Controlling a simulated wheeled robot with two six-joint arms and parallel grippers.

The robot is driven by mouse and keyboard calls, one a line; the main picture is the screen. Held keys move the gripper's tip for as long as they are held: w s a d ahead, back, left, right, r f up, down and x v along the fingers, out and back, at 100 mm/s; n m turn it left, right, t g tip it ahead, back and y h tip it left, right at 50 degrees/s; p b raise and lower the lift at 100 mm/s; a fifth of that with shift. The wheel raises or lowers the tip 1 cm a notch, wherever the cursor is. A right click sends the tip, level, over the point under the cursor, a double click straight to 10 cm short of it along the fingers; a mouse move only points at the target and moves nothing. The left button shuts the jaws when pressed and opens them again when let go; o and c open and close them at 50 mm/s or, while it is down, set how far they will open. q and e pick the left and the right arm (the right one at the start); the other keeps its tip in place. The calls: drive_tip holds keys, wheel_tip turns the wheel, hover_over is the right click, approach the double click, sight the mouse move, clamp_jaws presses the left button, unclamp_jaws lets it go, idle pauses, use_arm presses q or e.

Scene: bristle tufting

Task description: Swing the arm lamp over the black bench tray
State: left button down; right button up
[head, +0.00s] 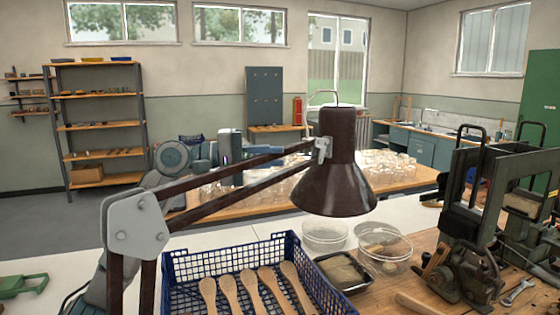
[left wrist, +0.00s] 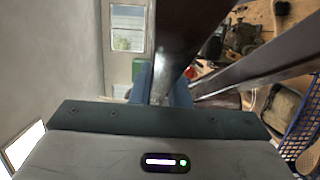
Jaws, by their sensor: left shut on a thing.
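The arm lamp has a dark brown cone shade (head: 335,185) and paired brown bars running left to a pale joint plate (head: 135,225). The shade hangs in the air with its mouth down. In the head view it appears above the black bench tray (head: 352,289); I cannot tell whether it is directly over it. The tray lies on the wooden bench and holds something pale. My left gripper (head: 283,150) is shut on the arm lamp near the shade, its tips partly hidden. In the left wrist view a brown lamp bar (left wrist: 185,45) passes close by the fingers. My right gripper is not in view.
A blue basket (head: 185,262) of wooden handles stands left of the tray. Clear round dishes (head: 385,245) sit behind and right of it. A dark machine (head: 465,272) and a wrench (head: 519,291) are at the right. A table of glassware (head: 395,165) stands behind.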

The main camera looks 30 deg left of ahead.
use_arm(q)
drive_tip(key=shift+d, duration=0.1)
idle(0.3)
drive_tip(key=c, duration=1.4)
unclamp_jaws()
